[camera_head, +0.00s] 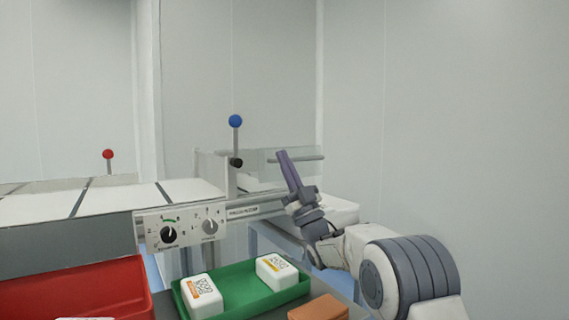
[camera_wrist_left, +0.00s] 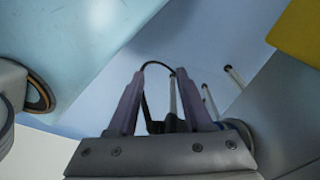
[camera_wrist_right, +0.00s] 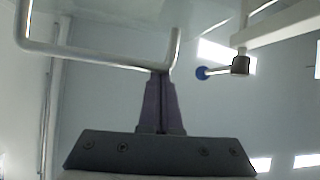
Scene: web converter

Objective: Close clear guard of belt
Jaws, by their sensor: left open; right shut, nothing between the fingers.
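The clear guard (camera_head: 258,168) is a see-through panel at the right end of the belt (camera_head: 110,196) in the head view, with a bar sticking out to the right. My right gripper (camera_head: 283,154) is shut and empty, its fingers pointing up in front of the guard's bar. In the right wrist view, the tips of my right gripper (camera_wrist_right: 161,74) are at or just below a pale bent bar (camera_wrist_right: 95,58) along the edge of a clear panel; I cannot tell if they touch. My left gripper (camera_wrist_left: 155,78) shows only in the left wrist view, open and empty.
A blue-knobbed lever (camera_head: 236,122) stands beside the guard; a red-knobbed one (camera_head: 108,155) is farther left. A control panel (camera_head: 190,228) with dials faces me. Below are a red bin (camera_head: 75,290), a green tray (camera_head: 240,298) with two white boxes, and an orange block (camera_head: 318,308).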

